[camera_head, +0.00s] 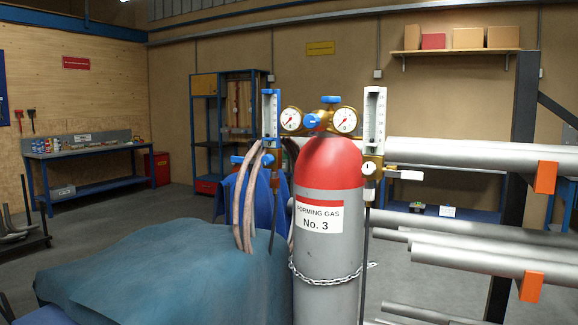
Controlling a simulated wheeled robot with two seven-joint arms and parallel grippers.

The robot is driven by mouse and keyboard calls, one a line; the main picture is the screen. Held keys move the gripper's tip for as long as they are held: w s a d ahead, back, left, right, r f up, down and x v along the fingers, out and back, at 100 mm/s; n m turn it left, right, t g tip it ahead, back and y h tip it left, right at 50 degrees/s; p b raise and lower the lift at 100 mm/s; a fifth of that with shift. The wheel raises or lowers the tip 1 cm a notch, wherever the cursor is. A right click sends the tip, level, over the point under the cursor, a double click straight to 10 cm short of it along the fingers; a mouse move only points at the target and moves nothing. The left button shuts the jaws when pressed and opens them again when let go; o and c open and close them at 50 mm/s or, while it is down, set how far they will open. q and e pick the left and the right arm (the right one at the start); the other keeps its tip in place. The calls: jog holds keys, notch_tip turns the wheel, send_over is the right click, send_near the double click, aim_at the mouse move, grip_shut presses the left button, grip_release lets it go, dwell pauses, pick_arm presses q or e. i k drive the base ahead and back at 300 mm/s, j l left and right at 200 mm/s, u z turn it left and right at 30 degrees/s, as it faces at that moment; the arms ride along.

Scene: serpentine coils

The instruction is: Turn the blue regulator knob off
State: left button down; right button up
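A gas cylinder (328,225) with a red top and a label reading "FORMING GAS No. 3" stands upright in front of me. On its top sits a regulator with two round gauges, a left one (291,119) and a right one (344,120). A round blue knob (312,121) faces me between the gauges. Another blue handle (331,99) sits just above it. Neither of my grippers is in view.
A right flowmeter (374,120) stands beside the cylinder. Pale hoses (245,200) hang at left over a teal cover (165,275). A chain (327,279) wraps the cylinder. Metal pipes (480,155) on a rack fill the right. Open floor lies at the left back.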

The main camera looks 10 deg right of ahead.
aim_at(311, 121)
jog(key=z, duration=1.8)
jog(key=i+j, duration=0.15)
jog(key=j, duration=0.25)
jog(key=i+j, duration=0.15)
jog(key=j, duration=0.25)
jog(key=i+j, duration=0.15)
jog(key=j, duration=0.25)
